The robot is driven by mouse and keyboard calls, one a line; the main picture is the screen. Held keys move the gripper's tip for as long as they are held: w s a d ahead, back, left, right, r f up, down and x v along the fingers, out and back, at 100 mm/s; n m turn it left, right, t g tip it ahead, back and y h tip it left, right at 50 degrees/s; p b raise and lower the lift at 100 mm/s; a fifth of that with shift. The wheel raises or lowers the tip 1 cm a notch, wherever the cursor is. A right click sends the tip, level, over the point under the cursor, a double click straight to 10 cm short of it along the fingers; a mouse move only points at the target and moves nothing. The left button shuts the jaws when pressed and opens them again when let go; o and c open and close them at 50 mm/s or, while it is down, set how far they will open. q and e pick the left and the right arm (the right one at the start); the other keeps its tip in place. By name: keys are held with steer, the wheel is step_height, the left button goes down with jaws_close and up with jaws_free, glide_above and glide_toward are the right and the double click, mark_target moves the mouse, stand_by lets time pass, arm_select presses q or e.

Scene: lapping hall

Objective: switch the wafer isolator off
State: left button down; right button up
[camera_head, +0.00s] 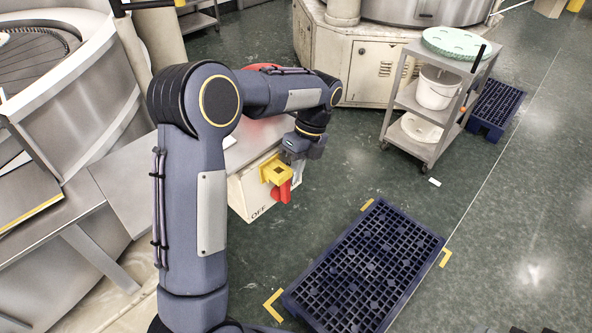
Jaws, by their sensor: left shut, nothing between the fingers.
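The wafer isolator (243,197) is a cream box with a yellow plate (271,170) and a red handle (282,192) on its front. The word OFF shows at the lower left of its face. The red handle hangs downward, tilted slightly. My left gripper (293,172) is at the yellow plate, just above and beside the red handle. Its fingers are shut and small in the picture; I cannot tell whether they touch the handle. My left arm hides part of the box's top and left side.
A dark blue pallet (365,265) lies on the green floor inside yellow corner marks. A grey cart (432,110) with a white bucket (437,88) stands at the upper right. A large round machine (70,75) fills the left. Floor between isolator and cart is clear.

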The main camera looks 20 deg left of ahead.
arm_select(q)
steer(key=shift+s+a+r+p, duration=0.2)
steer(key=shift+s+p, duration=0.25)
steer(key=shift+p, duration=0.1)
steer(key=v, duration=0.8)
